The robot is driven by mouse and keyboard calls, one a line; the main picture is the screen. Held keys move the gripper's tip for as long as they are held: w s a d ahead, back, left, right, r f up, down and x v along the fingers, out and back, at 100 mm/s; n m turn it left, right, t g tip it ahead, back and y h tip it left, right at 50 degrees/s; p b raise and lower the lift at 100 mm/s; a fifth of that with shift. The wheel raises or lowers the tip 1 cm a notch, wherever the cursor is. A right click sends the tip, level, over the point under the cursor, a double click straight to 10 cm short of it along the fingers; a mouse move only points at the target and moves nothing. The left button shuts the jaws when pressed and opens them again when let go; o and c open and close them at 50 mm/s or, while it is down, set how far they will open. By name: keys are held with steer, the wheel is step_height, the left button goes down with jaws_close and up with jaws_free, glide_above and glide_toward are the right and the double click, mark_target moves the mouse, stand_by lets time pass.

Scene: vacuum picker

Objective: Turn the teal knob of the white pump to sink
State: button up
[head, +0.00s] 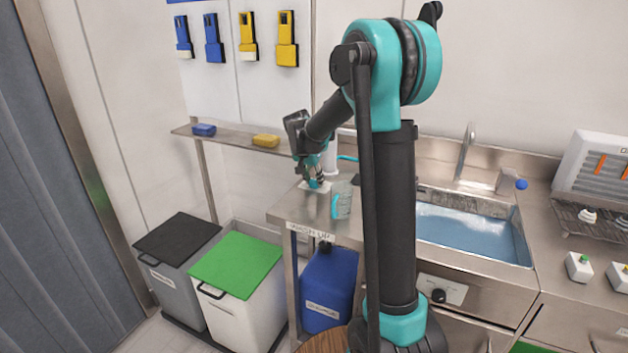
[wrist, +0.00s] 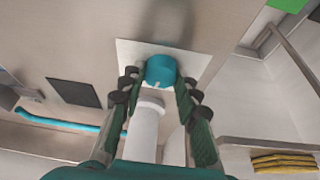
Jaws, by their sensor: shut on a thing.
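The teal knob (wrist: 160,69) sits on a pale plate (wrist: 198,62) in the wrist view, with a light pointer mark on its lower edge. My gripper (wrist: 157,84) has one finger on each side of it and is shut on it. The white pump column (wrist: 143,128) stands between the fingers, beside the knob. In the head view the white pump (head: 330,160) is on the steel counter, partly behind my arm, and my gripper (head: 316,182) reaches down to its base. The knob's setting labels cannot be read.
A clear jug (head: 342,200) with a teal handle stands close to the gripper. A teal hose (wrist: 55,121) runs from the pump side. The sink (head: 470,232) holds water at right. A shelf (head: 230,139) with sponges is behind; bins (head: 236,264) stand at left.

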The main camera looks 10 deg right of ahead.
steer(key=shift+w+a+m+g+h, duration=0.1)
steer(key=shift+m+g+h, duration=0.2)
steer(key=shift+m, duration=0.8)
steer(key=shift+m+g+h, duration=0.3)
steer(key=shift+m, duration=0.8)
steer(key=o, duration=1.2)
steer(key=shift+c, duration=0.2)
steer(key=v, duration=1.2)
